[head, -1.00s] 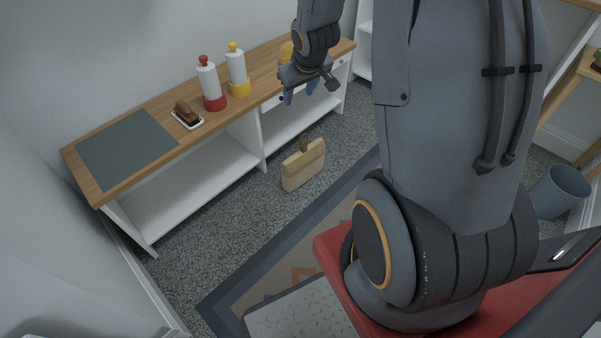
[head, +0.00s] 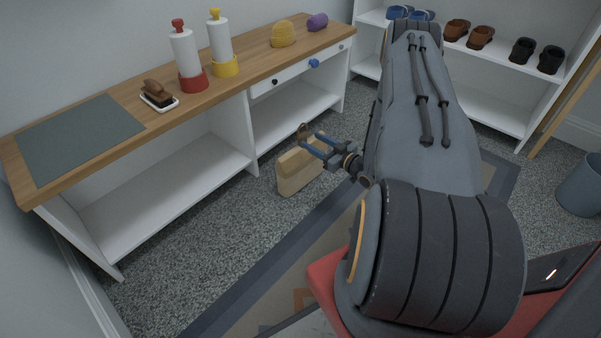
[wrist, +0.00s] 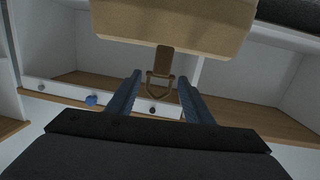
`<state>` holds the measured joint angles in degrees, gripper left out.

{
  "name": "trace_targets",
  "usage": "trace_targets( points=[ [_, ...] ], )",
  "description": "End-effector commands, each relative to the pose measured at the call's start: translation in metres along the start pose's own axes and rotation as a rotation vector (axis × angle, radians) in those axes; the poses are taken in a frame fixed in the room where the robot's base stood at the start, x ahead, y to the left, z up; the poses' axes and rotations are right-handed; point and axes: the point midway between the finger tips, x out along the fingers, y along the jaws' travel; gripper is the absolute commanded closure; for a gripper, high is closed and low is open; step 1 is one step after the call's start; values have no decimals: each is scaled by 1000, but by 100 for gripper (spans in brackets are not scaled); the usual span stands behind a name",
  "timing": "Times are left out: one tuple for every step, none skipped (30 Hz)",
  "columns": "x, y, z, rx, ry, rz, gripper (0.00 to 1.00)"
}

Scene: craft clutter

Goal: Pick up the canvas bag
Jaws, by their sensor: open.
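The canvas bag (head: 296,174) is tan and stands upright on the grey carpet in front of the low bench. Its brown handle (head: 303,129) sticks up from the top. My gripper (head: 312,143) is open, with blue fingers pointing at the handle from the right. In the wrist view the bag (wrist: 175,20) fills the top, seen upside down. Its handle loop (wrist: 160,92) shows between the two open fingers (wrist: 158,84), with room on both sides. No finger contact is visible.
The bench (head: 219,79) stands behind the bag, with paper towel holders, a brush, a yellow hat and a purple item on top. A patterned rug (head: 270,280) lies in front. A shoe shelf (head: 490,70) and a grey bin (head: 580,188) are at the right.

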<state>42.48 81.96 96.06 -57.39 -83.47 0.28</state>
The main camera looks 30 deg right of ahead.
Motion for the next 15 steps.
trace_targets(
  points=[
    [-3,-1,17,9,28,-3,53],
    [-6,-1,21,13,43,-6,53],
    [-8,-2,25,17,61,-10,53],
    [-9,-3,27,19,72,-12,53],
    [-10,-3,29,20,82,-14,53],
    [-10,-4,30,22,89,-15,53],
    [-9,-4,31,23,93,-17,53],
    [-8,-4,31,23,96,-18,53],
    [-4,-5,30,23,98,-19,53],
    [-1,-5,30,22,99,-19,53],
    [2,-5,29,22,98,-19,53],
    [7,-5,28,21,98,-19,53],
    [10,-5,28,21,98,-18,53],
    [12,-5,28,22,98,-18,53],
    [14,-5,27,22,97,-18,53]
  ],
)
